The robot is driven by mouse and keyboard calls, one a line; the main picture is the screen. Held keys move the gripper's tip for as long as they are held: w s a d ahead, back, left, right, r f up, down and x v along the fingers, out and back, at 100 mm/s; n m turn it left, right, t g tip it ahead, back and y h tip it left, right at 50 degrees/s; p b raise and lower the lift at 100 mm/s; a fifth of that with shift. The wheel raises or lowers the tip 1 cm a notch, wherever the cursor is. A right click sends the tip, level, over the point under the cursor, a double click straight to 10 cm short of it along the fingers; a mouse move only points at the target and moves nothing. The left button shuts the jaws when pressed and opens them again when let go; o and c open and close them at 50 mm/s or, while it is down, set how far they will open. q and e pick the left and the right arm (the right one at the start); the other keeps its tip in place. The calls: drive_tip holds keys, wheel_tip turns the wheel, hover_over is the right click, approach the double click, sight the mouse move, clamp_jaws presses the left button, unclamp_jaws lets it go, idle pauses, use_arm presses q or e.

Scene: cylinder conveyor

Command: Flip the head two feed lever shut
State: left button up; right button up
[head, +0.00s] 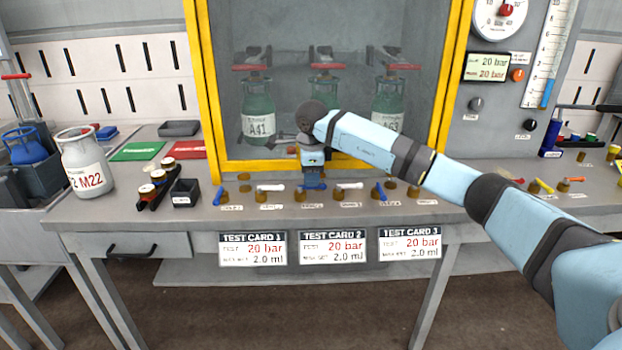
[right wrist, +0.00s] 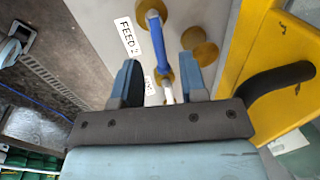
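The head two feed lever (right wrist: 157,42) is a blue handle on a brass fitting, beside a label reading FEED 2 in the right wrist view. My right gripper (right wrist: 160,62) is open, with one finger on each side of the lever's lower part. I see gaps on both sides and cannot tell if either finger touches. In the head view my right gripper (head: 314,182) points down at the bench above test card 2, and largely hides this lever. My left gripper is not in view.
A white lever (right wrist: 168,96) lies close by, partly hidden by my gripper. Other blue levers (head: 218,196) and white levers (head: 349,186) line the bench front. A yellow-framed cabinet (head: 203,90) holding green cylinders stands behind. A black handle (right wrist: 280,80) is close to the right finger.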

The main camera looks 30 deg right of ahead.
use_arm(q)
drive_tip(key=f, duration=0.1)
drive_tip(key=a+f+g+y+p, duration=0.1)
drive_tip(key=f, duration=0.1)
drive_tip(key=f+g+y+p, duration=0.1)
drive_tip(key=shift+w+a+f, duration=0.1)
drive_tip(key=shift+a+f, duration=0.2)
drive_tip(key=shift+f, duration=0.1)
use_arm(e)
wheel_tip(320, 180, up, 11)
drive_tip(key=s+a, duration=0.1)
drive_tip(key=s, duration=0.1)
drive_tip(key=shift+a+f, duration=0.1)
drive_tip(key=shift+f, duration=0.05)
